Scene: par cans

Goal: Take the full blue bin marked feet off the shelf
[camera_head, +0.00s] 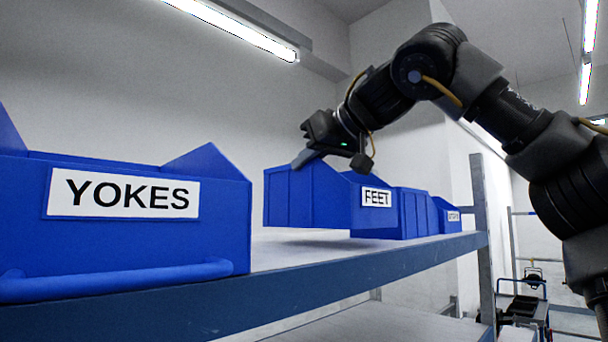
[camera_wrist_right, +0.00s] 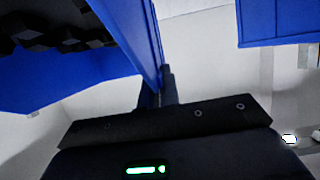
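The blue bin marked FEET (camera_head: 315,200) is over the shelf, its white label (camera_head: 376,197) facing the aisle. Its underside looks a little above the shelf board, with a shadow below it. My right gripper (camera_head: 307,158) is at the top edge of its near side wall. In the right wrist view the fingers (camera_wrist_right: 158,98) are closed on either side of the blue wall (camera_wrist_right: 135,35), and dark lumpy parts (camera_wrist_right: 55,25) lie inside the bin. My left gripper is not in view.
A blue bin marked YOKES (camera_head: 120,245) stands close on the left of the shelf (camera_head: 350,268). More blue bins (camera_head: 413,212) stand beyond the FEET bin, close to it. A grey shelf post (camera_head: 481,215) rises at the far end. A cart (camera_head: 525,300) stands on the floor at right.

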